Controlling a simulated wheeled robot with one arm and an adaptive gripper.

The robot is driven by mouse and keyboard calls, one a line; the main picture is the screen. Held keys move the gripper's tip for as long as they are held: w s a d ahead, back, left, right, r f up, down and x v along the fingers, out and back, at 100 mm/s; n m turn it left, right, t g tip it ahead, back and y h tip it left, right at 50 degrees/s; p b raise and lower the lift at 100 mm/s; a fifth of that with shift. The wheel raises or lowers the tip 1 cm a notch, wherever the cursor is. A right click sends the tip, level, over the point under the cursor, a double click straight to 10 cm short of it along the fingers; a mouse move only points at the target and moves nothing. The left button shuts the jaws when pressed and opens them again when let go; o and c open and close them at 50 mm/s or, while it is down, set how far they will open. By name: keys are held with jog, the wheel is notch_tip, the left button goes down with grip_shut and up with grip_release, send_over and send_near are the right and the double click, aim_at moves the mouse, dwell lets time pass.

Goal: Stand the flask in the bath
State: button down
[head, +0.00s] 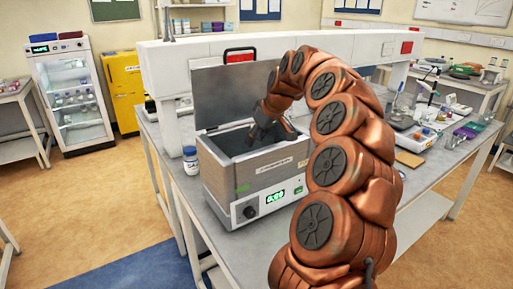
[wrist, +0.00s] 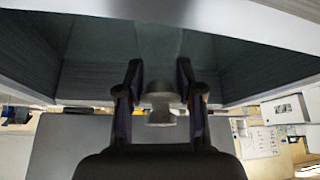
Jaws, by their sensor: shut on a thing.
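The bath (head: 255,180) is a grey metal box on the bench with its lid (head: 235,95) raised at the back and a lit green display on its front. My gripper (head: 256,135) reaches down into its open top from the right. In the wrist view my gripper (wrist: 160,88) has a finger on each side of the flask (wrist: 160,104), a greyish piece with a rim, and is shut on it. The flask is hidden in the head view. I cannot tell whether its base touches the bath floor.
A white shelf beam (head: 345,45) runs behind the bath. Glassware, racks and a brown board (head: 409,159) lie on the bench to the right, beyond my arm.

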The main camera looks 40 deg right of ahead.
jog(key=shift+f+p, duration=0.5)
jog(key=shift+f, duration=1.55)
jog(key=c, duration=0.7)
grip_release()
jog(key=shift+r, duration=0.2)
jog(key=b+v, duration=0.2)
jog(key=v, duration=0.9)
jog(key=shift+s+r+b, duration=0.3)
jog(key=shift+b, duration=0.05)
jog(key=shift+d, duration=0.1)
